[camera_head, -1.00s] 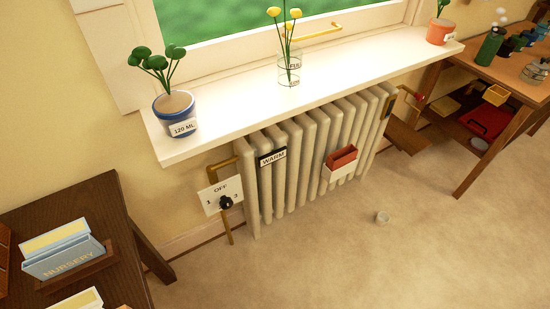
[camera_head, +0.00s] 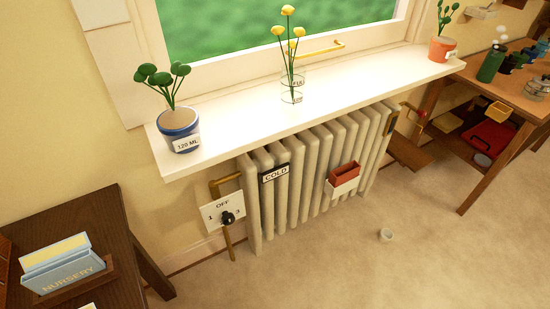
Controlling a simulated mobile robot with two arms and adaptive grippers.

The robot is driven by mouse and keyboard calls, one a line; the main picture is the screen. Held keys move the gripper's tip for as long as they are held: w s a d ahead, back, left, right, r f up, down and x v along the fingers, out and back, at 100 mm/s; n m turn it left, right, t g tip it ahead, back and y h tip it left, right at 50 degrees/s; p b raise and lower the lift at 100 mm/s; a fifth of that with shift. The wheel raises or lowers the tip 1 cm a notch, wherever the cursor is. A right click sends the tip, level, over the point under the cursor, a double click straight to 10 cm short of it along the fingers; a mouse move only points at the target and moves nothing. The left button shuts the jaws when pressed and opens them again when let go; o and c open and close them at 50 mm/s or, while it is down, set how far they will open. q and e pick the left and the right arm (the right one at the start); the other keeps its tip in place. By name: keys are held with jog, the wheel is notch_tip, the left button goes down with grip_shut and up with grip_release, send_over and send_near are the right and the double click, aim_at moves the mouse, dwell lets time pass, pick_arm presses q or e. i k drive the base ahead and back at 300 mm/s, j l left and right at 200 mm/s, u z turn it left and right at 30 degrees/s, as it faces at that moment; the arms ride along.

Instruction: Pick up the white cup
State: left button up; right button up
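Neither of my grippers shows in the head view.
A cream radiator (camera_head: 310,185) with a COLD sign (camera_head: 275,174) stands under the white windowsill (camera_head: 240,128), which bears potted plants and a flower glass. A dark wooden desk (camera_head: 60,220) stands at left, a cluttered wooden table (camera_head: 510,90) at right. Open carpet lies between.

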aim_at(386, 235)
jog(key=l+z, duration=0.2)
jog(key=z, duration=0.15)
jog(key=l+z, duration=0.4)
jog(key=z, duration=0.25)
jog(key=i+l+u, duration=0.2)
jog(key=i+l, duration=0.25)
jog(key=i, duration=0.05)
